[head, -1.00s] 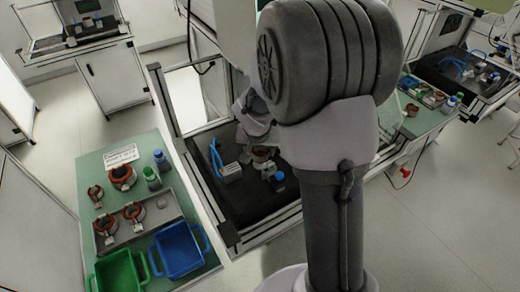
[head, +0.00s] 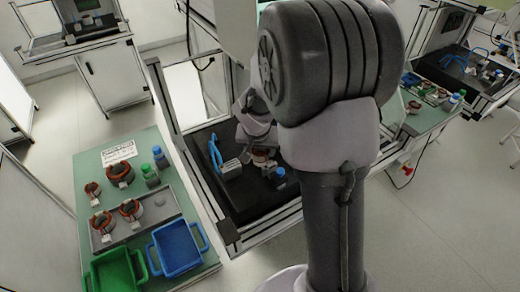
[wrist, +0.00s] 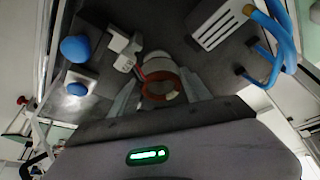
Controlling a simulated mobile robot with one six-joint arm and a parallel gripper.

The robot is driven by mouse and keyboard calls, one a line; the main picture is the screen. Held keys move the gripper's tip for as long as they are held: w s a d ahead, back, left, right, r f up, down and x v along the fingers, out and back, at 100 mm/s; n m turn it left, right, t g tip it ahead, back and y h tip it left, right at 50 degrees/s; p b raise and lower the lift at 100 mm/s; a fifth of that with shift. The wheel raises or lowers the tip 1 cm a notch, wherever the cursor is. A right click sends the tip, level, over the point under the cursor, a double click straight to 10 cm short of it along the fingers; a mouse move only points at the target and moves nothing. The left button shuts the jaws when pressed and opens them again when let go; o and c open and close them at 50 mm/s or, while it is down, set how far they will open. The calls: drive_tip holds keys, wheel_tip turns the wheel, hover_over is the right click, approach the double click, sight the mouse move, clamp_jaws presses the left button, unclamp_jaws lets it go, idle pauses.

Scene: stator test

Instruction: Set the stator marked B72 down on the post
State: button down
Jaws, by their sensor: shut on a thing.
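My gripper (wrist: 160,95) is shut on a stator, an orange-copper ring (wrist: 160,76), with one finger on either side of it in the wrist view. A white block (wrist: 124,62) with small dark marks sits at the ring's upper left; I cannot read the marks surely. In the head view, my gripper (head: 261,146) and the stator (head: 261,157) are over the black bench top, partly hidden by my arm. The post is not clearly visible; I cannot tell whether the stator touches it.
A grey slotted block with blue hoses (head: 229,168) stands left of the stator; a blue-capped item (head: 279,175) stands close right. Frame posts edge the black bench (head: 245,205). The green side table (head: 90,165) holds several stators, bottles, a green bin (head: 118,272) and a blue bin (head: 178,248).

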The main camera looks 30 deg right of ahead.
drive_tip(key=shift+f+b, duration=0.6)
drive_tip(key=shift+b, duration=0.2)
drive_tip(key=shift+c, duration=2.1)
unclamp_jaws()
drive_tip(key=shift+s+r, duration=0.1)
drive_tip(key=p+v, duration=0.6)
drive_tip(key=v, duration=1.1)
drive_tip(key=shift+r, duration=0.2)
